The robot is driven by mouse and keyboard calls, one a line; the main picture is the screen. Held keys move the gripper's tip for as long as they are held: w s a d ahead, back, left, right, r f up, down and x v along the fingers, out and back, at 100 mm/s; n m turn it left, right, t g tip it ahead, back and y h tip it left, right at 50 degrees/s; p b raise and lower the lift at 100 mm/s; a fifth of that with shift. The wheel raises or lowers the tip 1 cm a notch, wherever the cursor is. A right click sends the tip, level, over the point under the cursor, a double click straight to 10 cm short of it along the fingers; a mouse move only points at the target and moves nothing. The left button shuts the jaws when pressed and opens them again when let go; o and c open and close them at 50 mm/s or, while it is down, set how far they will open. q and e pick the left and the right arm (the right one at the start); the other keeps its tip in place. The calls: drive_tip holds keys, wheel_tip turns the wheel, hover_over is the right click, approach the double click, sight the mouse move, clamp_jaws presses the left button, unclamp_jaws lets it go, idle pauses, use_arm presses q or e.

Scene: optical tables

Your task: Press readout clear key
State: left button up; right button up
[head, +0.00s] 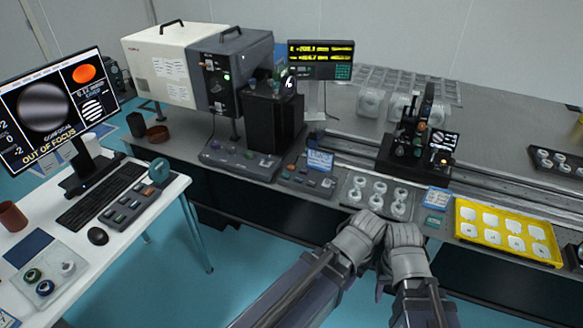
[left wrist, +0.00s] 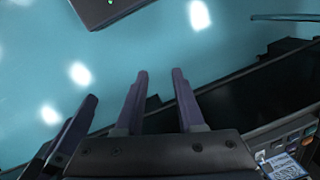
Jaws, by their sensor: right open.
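The readout (head: 321,58) stands on a post at the back of the bench, with yellow digits lit on its dark screen. Its small teal keypad (head: 343,72) is at the lower right of its face; single keys are too small to tell apart. My two arms come in from the bottom in the head view, far in front of the readout, touching nothing I can see. My right gripper (head: 383,283) is open, mostly hidden by the wrists. My left gripper shows in the left wrist view (left wrist: 160,72), fingers apart and empty, above the floor.
A yellow tray (head: 509,258) of white pieces, a tray of round parts (head: 376,200) and a control box (head: 306,180) line the bench's front edge. A large instrument (head: 200,68) stands left of the readout. A white desk (head: 140,222) with a monitor stands at left.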

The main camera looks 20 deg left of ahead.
use_arm(q)
clamp_jaws()
idle(1.4)
